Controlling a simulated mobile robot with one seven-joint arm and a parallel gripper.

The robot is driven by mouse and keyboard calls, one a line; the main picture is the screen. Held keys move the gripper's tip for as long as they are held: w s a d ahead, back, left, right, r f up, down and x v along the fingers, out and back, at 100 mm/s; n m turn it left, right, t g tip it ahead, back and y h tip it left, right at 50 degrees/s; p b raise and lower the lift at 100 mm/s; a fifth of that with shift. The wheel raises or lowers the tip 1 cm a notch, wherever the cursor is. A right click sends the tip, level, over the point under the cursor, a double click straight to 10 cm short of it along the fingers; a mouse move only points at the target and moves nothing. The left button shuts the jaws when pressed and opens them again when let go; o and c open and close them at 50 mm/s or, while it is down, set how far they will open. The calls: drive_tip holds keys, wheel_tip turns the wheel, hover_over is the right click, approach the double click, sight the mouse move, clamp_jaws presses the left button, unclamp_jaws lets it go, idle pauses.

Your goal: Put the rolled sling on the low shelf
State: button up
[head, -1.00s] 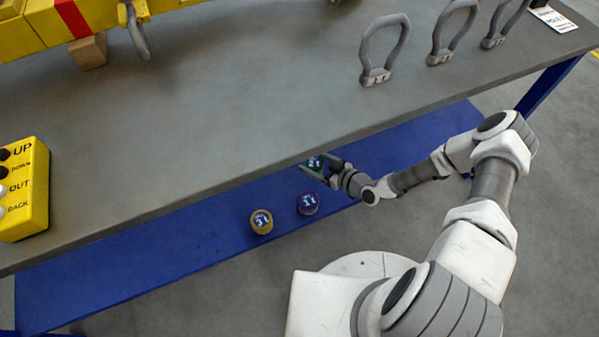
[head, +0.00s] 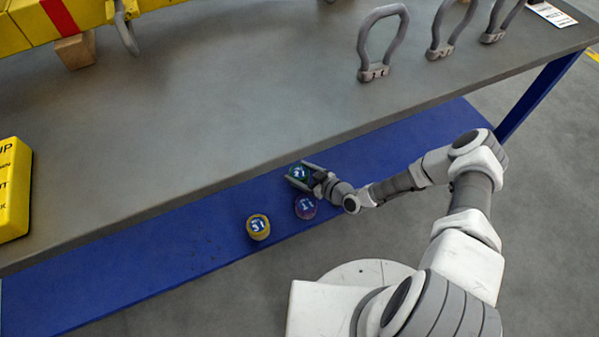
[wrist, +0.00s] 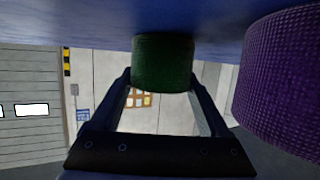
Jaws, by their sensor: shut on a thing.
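A green rolled sling (head: 298,172) with a blue-and-white label on top is between the fingers of my gripper (head: 304,175), over the blue low shelf (head: 190,235). In the wrist view the green roll (wrist: 163,62) sits between both fingers, and my gripper (wrist: 163,85) is shut on it. That view is upside down, with the shelf along its top. The roll is upright and at or very close to the shelf surface; I cannot tell whether it touches.
A purple roll (head: 305,207) stands close to my gripper, and a yellow roll (head: 258,228) stands to its left near the shelf's front edge. The grey bench top (head: 200,120) overhangs the shelf's back. The shelf's left part is clear.

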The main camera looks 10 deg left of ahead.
drive_tip(key=o, duration=1.5)
drive_tip(key=shift+c, duration=0.2)
drive_tip(key=shift+r+p, duration=0.2)
drive_tip(key=shift+p, duration=0.15)
drive_tip(key=p+v, duration=0.3)
drive_tip(key=v, duration=0.7)
drive_tip(key=shift+s+d+r, duration=0.15)
drive_tip(key=shift+s+d, duration=0.05)
drive_tip(key=shift+d, duration=0.15)
drive_tip(key=shift+s+d+r, duration=0.1)
drive_tip(key=shift+s+d, duration=0.25)
drive_tip(key=shift+d, duration=0.05)
